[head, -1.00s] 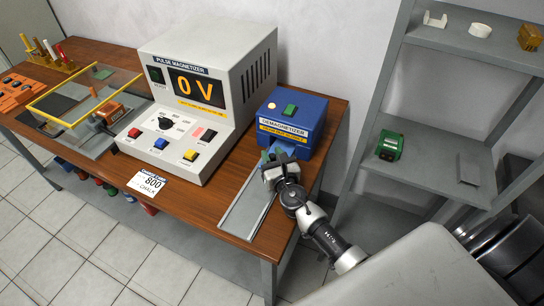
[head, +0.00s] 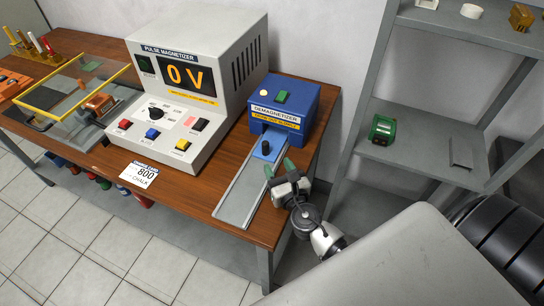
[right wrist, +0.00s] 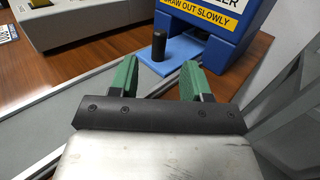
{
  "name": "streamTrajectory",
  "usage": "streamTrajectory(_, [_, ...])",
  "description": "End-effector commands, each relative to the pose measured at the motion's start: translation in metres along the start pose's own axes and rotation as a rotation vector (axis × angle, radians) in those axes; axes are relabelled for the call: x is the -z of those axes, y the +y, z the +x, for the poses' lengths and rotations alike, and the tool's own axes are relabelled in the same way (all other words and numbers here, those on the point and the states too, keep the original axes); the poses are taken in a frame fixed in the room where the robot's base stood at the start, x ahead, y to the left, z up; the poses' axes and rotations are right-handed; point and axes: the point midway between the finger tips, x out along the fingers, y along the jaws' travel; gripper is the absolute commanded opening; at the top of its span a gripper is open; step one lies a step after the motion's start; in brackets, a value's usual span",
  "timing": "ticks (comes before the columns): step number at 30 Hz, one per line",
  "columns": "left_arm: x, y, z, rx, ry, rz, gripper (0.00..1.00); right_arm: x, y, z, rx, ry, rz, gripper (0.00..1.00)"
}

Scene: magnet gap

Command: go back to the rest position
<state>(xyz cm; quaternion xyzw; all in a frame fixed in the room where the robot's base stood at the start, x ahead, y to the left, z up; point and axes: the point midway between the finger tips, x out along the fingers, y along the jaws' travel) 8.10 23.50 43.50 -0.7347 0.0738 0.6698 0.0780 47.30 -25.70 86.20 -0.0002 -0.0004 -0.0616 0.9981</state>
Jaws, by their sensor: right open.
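My right gripper (head: 279,168) is at the right edge of the wooden bench (head: 110,180), beside the grey slide track (head: 238,200). In the right wrist view its green fingers (right wrist: 158,78) are apart with nothing between them. Beyond the fingertips a blue sled (head: 266,153) with a black knob (right wrist: 158,47) sits at the mouth of the blue demagnetizer (head: 285,112). The gripper is apart from the knob. My left gripper is not in view.
The pulse magnetizer (head: 200,60) stands left of the demagnetizer, its display reading 0 V. A grey shelf (head: 430,165) with a green device (head: 382,130) stands at the right. A glass-covered fixture (head: 75,90) is at the far left. Tiled floor lies in front.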

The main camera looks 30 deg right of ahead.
Motion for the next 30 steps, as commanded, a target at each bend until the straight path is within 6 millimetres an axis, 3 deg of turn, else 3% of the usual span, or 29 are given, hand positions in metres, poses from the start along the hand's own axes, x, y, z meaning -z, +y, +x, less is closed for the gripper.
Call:
streamTrajectory(6, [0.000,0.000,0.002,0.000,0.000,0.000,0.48,0.000,0.000,-0.013,0.000,0.000,0.000,0.48])
streamTrajectory(23, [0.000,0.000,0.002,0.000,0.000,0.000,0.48,-0.002,-0.002,-0.014,0.016,-0.001,0.039,0.48])
streamTrajectory(26, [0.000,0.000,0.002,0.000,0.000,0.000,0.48,-0.009,-0.010,-0.020,0.083,-0.002,0.207,0.48])
streamTrajectory(30, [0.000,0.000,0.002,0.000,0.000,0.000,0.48,-0.016,-0.033,-0.041,0.289,0.005,0.694,0.48])
